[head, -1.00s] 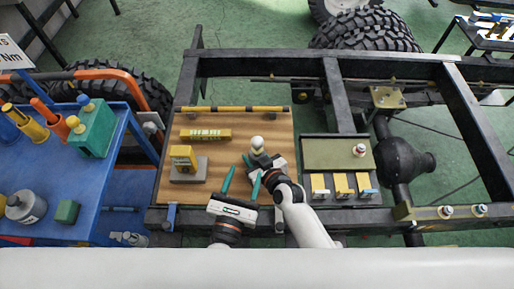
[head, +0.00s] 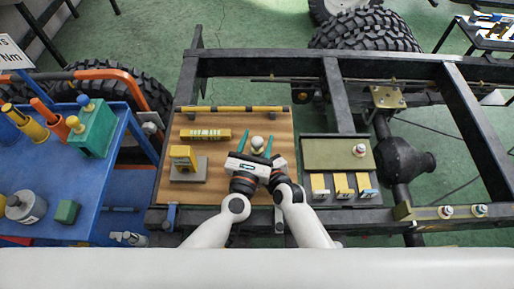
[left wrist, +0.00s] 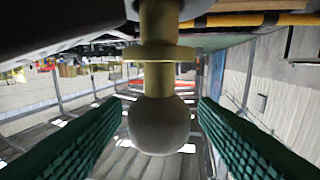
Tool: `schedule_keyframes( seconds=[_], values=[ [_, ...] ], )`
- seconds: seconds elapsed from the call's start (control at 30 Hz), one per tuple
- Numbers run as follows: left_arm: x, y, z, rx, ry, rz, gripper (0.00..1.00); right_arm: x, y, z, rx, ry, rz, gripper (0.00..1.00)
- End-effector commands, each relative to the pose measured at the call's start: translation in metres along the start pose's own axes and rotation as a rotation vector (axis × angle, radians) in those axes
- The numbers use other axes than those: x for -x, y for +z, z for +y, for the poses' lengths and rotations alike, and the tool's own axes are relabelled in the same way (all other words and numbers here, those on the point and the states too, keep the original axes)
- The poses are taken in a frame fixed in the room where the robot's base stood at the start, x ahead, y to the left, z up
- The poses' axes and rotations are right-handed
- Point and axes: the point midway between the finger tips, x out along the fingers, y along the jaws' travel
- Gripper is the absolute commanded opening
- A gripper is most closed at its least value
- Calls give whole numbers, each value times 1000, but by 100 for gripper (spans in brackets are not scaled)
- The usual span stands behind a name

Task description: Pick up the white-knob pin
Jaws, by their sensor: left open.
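The white-knob pin (head: 257,142) shows its pale round knob over the wooden board in the head view. In the left wrist view its white ball (left wrist: 160,126) sits on a yellowish shaft with a collar, and the shaft's far end is cut off by the picture edge. My left gripper (head: 256,144) is open, with its green fingers on either side of the knob. In the left wrist view gaps show between the ball and both fingers. My right gripper (head: 281,164) is close beside and partly behind the left one. Its fingers are hidden.
A tray with several yellow-topped blocks (head: 342,183) lies to the right. Black chassis rails (head: 300,66) surround the board. A blue cart (head: 85,200) stands left.

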Motion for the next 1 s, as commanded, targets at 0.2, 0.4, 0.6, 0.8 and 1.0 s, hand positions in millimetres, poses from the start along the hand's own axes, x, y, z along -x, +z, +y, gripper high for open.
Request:
schedule_keyframes(
  seconds=[0.2,0.4,0.6,0.8,1.0],
  values=[
    [0,0,0,0,0,0,41,0,0,0,0,0,1,14],
    [1,0,0,-1,0,0,8,0,0,0,0,0,1,14],
    [0,-1,0,-1,0,1,1,0,0,0,0,0,1,14],
    [0,-7,1,3,-1,1,1,0,0,0,0,0,1,14],
    [0,-31,0,7,-3,3,1,0,-1,0,0,0,2,14]
  ],
)
